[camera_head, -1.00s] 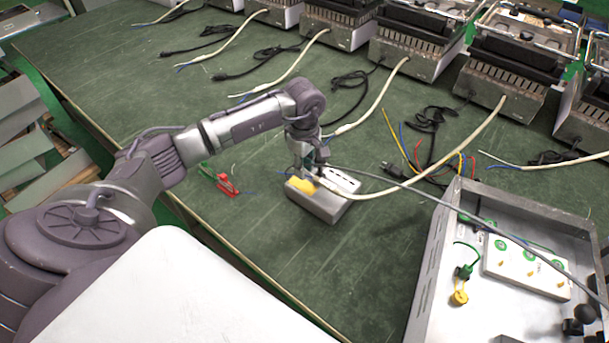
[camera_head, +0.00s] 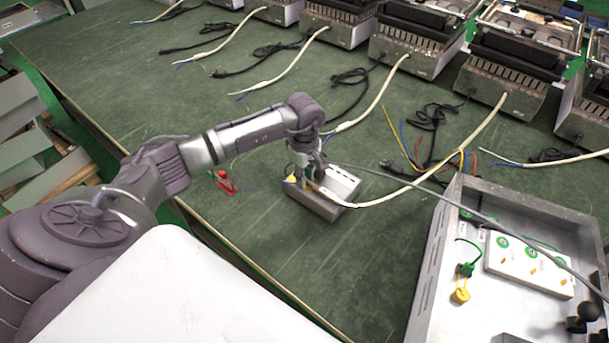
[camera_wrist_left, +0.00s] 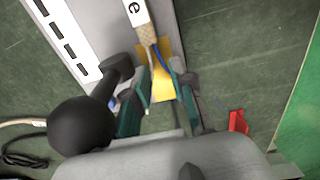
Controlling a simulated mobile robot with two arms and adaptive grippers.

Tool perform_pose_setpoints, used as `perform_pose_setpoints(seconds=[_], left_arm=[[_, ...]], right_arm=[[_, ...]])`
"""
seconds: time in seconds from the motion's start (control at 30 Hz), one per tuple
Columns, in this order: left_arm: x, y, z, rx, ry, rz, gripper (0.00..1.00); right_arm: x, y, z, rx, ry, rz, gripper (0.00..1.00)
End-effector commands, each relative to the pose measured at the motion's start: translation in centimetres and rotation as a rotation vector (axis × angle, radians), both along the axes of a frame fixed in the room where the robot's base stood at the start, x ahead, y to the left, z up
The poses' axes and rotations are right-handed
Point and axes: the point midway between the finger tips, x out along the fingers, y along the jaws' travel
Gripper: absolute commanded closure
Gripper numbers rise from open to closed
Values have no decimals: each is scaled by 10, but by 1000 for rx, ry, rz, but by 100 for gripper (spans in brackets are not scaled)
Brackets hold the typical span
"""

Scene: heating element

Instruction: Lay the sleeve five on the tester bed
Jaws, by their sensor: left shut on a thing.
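Sleeve five (camera_head: 378,200) is a cream cable sleeve that curves in from the upper right to my left gripper (camera_head: 303,182). In the left wrist view the sleeve (camera_wrist_left: 148,35) has a black letter and a frayed braided end with a white and a blue wire. The teal fingers of my left gripper (camera_wrist_left: 158,100) are shut on its wire end, over a yellow plate (camera_wrist_left: 164,82). The tester bed (camera_head: 322,207) is a small grey box with a white slotted panel (camera_head: 343,182). I cannot tell whether the sleeve touches it. My right gripper is not in view.
A red clip (camera_head: 225,181) lies left of the tester bed. A large open metal case (camera_head: 432,260) with terminals stands at the right, with a grey cable running across it. Several heaters with cables line the back. Bare green table (camera_head: 270,240) lies in front.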

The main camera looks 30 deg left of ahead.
Motion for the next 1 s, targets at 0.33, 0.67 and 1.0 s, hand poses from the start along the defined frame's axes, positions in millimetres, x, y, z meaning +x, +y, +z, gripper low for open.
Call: perform_pose_setpoints(seconds=[0.33,0.67,1.0], left_arm=[[-2,0,-3,2,7,0,66],[1,1,31,2,-3,-1,66],[0,-1,105,-1,-4,-3,66]], right_arm=[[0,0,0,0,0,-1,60],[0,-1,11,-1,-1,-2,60],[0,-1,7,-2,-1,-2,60]])
